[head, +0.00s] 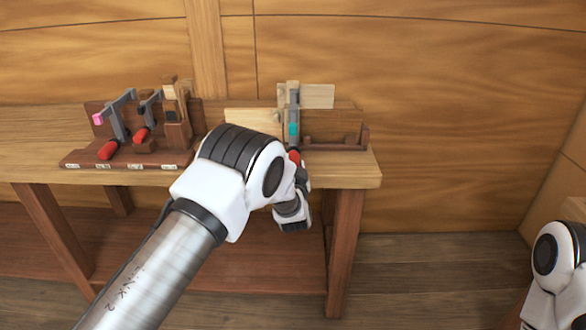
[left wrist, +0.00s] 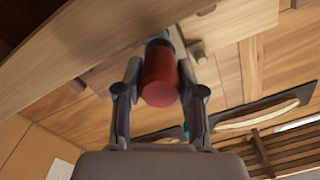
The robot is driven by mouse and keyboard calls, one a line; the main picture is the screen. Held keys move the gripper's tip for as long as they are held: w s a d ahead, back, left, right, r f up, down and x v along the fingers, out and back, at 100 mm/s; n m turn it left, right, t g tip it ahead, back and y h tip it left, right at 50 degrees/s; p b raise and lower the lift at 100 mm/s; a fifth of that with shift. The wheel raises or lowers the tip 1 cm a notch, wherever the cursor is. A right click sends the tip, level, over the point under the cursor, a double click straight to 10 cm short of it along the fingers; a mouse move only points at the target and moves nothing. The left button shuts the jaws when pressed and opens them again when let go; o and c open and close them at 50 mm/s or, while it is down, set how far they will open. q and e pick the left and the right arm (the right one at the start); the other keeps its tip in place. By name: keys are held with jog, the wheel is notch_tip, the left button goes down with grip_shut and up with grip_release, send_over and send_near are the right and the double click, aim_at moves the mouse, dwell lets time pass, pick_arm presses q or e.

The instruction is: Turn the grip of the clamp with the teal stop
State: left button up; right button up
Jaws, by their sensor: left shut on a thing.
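The clamp (head: 294,105) with the teal stop (head: 293,130) stands upright at wooden pieces on the right part of the bench. Its red grip (head: 294,155) points down toward the front, partly hidden by my left arm. In the left wrist view the red grip (left wrist: 161,80) lies between the two fingers of my left gripper (left wrist: 162,72), which is shut on it. A bit of teal shows behind the right finger. In the head view the left gripper is mostly hidden behind its own wrist. My right gripper is out of view; only part of that arm shows.
A rack (head: 125,160) at the left of the bench (head: 350,172) holds other clamps with red grips, one with a pink stop (head: 98,119) and one with a black stop. A wooden tray wall (head: 365,138) stands right of the clamp. The bench's front right corner is clear.

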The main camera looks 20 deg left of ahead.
pick_arm(q)
jog(key=m, duration=0.3)
jog(key=shift+f+m+b, duration=0.1)
jog(key=shift+m+b, duration=0.2)
jog(key=shift+b, duration=0.05)
jog(key=m, duration=0.4)
jog(key=shift+f+y+b, duration=0.1)
jog(key=shift+y+b, duration=0.2)
jog(key=shift+b, duration=0.05)
jog(key=m, duration=0.4)
jog(key=shift+f+m+b, duration=0.1)
jog(key=shift+m+b, duration=0.25)
jog(key=shift+m, duration=1.65)
jog(key=o, duration=1)
jog(key=shift+o, duration=0.7)
jog(key=shift+s+t, duration=0.15)
jog(key=shift+t, duration=0.25)
